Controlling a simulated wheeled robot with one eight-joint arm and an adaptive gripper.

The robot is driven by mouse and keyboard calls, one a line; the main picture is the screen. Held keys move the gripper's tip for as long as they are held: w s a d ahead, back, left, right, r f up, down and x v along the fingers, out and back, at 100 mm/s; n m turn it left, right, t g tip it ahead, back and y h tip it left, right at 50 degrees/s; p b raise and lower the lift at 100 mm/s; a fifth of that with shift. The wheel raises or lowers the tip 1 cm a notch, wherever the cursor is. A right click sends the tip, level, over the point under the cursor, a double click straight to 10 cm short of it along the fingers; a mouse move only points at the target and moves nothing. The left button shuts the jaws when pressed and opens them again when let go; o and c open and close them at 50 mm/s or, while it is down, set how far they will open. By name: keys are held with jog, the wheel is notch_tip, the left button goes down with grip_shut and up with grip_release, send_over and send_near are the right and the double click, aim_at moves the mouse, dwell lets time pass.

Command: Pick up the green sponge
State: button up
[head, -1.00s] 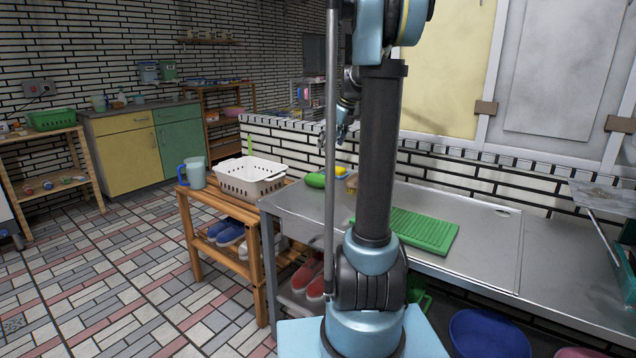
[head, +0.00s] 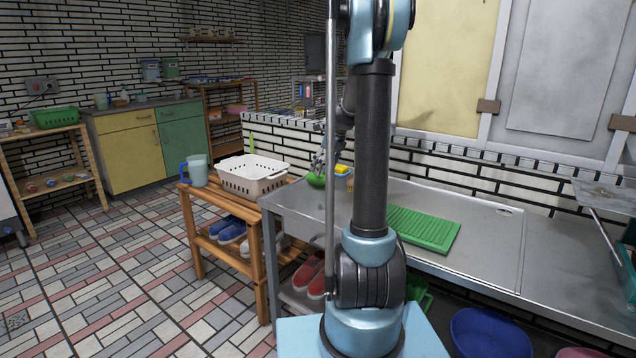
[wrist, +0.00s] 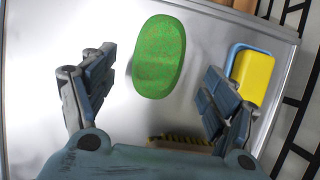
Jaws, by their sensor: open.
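The green sponge (wrist: 160,57) is an oval, speckled piece lying on the grey metal counter (wrist: 120,20). In the wrist view it lies ahead of and between the fingers of my gripper (wrist: 152,90), which is open and empty. In the head view the sponge (head: 315,180) shows at the counter's left end, partly hidden by my gripper (head: 320,160) just above it. I cannot tell the exact height between them.
A yellow and blue sponge (wrist: 252,75) lies close to the right finger. A brush with yellow-black bristles (wrist: 180,139) shows below, partly hidden by my gripper. A green ribbed board (head: 425,229) lies farther right on the counter. A white basket (head: 252,177) stands left.

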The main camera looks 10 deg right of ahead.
aim_at(318, 179)
jog(key=shift+x, duration=2.6)
jog(key=shift+c, duration=0.5)
jog(key=c, duration=0.9)
